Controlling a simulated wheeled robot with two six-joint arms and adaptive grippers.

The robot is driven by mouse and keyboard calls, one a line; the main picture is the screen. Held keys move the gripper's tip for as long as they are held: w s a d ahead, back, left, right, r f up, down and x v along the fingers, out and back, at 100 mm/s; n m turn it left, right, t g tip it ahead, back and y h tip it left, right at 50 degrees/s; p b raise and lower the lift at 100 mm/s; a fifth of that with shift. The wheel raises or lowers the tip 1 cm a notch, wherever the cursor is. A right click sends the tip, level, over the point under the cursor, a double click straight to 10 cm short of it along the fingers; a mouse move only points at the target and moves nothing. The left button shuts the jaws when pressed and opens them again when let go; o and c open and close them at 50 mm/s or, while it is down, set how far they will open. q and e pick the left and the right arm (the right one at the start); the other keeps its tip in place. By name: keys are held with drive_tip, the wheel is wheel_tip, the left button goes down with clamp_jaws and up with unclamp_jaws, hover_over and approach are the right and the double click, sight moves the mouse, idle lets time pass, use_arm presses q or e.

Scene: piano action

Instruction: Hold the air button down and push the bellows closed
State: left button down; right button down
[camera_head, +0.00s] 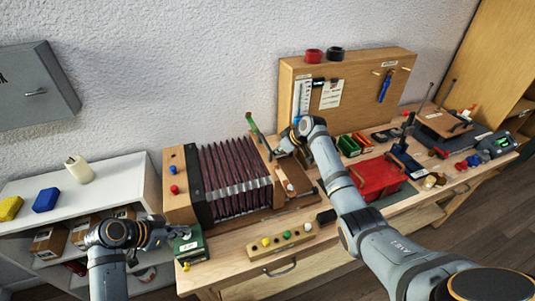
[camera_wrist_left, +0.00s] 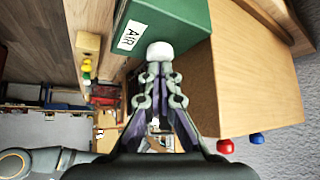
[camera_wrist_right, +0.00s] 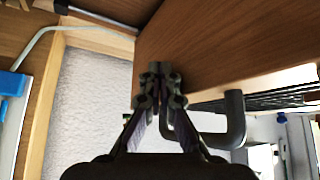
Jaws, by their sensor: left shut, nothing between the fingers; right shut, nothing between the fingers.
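The green air box (camera_head: 190,247) stands at the table's front left; its AIR label shows in the left wrist view (camera_wrist_left: 131,35). My left gripper (camera_head: 176,232) is shut, its tips at the white air button (camera_wrist_left: 160,51), touching or almost touching it; whether the button is down I cannot tell. The dark pleated bellows (camera_head: 232,178) stand spread open between a wooden block (camera_head: 180,205) on the left and a wooden end board on the right. My right gripper (camera_head: 279,152) is shut at that right end. In the right wrist view its tips lie against or just before a wooden board (camera_wrist_right: 235,45) with a dark handle (camera_wrist_right: 236,120).
A strip with coloured knobs (camera_head: 280,244) lies at the table's front. A red box (camera_head: 376,177), small bins and tools fill the right side. A pegboard panel (camera_head: 360,85) stands behind. A white shelf (camera_head: 110,180) is at the left.

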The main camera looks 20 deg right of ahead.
sight(244, 162)
drive_tip(key=shift+a, duration=3.8)
drive_tip(key=shift+a, duration=3.95)
